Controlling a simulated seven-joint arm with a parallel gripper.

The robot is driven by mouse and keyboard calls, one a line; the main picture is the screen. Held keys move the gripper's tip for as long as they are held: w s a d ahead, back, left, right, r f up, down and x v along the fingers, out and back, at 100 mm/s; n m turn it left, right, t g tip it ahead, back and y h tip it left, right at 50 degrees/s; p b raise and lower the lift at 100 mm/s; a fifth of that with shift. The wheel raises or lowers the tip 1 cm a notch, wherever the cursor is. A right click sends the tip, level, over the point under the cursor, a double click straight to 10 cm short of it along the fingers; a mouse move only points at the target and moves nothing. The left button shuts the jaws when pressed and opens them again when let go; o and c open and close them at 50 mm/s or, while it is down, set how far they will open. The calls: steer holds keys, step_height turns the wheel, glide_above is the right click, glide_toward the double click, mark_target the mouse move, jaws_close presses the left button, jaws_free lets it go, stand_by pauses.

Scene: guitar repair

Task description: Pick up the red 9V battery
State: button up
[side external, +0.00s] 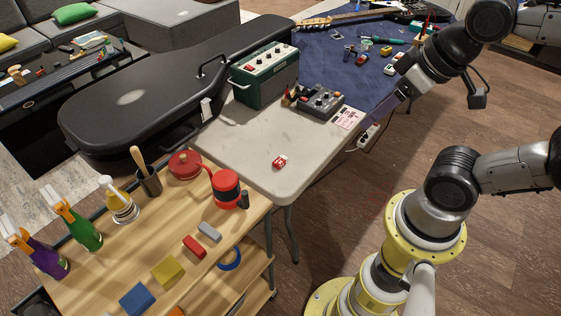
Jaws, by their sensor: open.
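A small red and white block (280,162), which looks like the red 9V battery, lies on the pale table (235,150) near its front right edge in the side view. Its label is too small to read. My gripper (396,100) is at the end of the arm at upper right, over the table's right side. It is open, well to the right of and apart from the red block. The fingertips are small and dark, and nothing shows between them.
A green amplifier (265,74) and a grey pedal unit (320,101) stand behind the block. A black guitar case (130,100) lies at left. A wooden cart (150,240) with a red pot (227,188) stands in front. The pale tabletop around the block is clear.

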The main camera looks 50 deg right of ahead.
step_height(320, 180, up, 2)
steer(key=w+a+r+m, duration=0.1)
steer(key=w+m, duration=0.1)
steer(key=m, duration=0.1)
steer(key=m+g+y, duration=0.4)
steer(key=m, duration=0.9)
glide_above(281, 159)
steer(key=d, duration=0.1)
step_height(281, 159, down, 11)
steer(key=d+f+m+g, duration=0.2)
steer(key=d+f, duration=0.3)
steer(key=f, duration=0.6)
steer(key=shift+y, duration=0.3)
steer(key=x, duration=0.8)
steer(key=shift+w, duration=0.3)
steer(key=shift+t, duration=0.3)
steer(key=shift+s+x, duration=0.2)
steer(key=shift+x, duration=2.55)
